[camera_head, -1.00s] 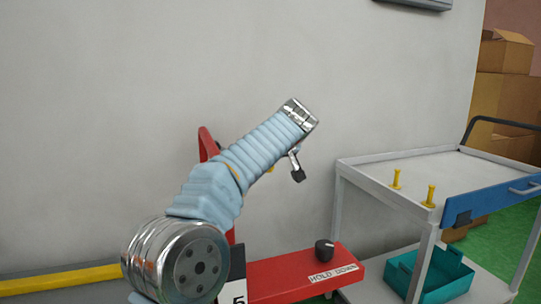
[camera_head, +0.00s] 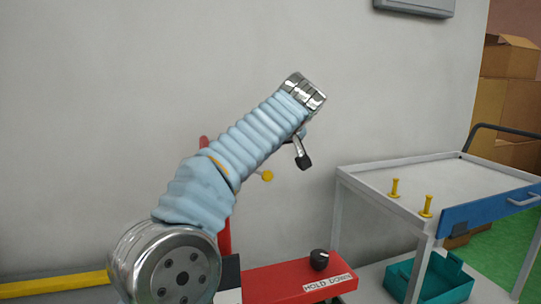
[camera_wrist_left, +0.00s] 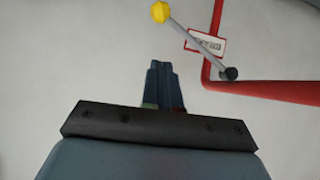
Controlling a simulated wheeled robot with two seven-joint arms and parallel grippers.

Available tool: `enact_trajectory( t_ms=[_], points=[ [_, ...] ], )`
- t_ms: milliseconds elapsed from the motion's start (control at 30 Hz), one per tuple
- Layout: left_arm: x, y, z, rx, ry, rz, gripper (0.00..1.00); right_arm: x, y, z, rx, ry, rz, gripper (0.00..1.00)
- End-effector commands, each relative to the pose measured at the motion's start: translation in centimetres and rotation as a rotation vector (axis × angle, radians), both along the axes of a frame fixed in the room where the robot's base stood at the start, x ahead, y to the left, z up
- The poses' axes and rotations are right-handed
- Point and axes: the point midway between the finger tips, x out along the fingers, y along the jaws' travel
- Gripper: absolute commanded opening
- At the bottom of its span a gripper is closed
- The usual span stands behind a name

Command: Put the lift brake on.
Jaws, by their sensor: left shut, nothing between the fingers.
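My right gripper is out of view.
A red base (camera_head: 290,280) carries a black knob (camera_head: 319,259) and a "HOLD DOWN" label (camera_head: 328,282). A trolley (camera_head: 430,165) with yellow pegs stands at right, with a teal bin (camera_head: 440,277) below. A grey wall is behind; cardboard boxes (camera_head: 510,95) are at far right.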

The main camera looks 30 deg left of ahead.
Motion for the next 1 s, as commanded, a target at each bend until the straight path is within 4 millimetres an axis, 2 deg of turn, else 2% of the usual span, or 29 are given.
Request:
enact_trajectory(
  t_ms=[100,300,1000],
  points=[
    [-1.1,-1.2,1.2,0.000,-0.003,-0.003,0.00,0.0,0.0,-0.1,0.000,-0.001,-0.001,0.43],
    [-2.0,-2.0,2.1,0.000,-0.002,-0.002,0.00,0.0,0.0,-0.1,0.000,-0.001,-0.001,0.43],
    [-2.1,-2.1,2.2,0.000,-0.002,-0.002,0.00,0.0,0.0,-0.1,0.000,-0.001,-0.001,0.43]
  ],
)
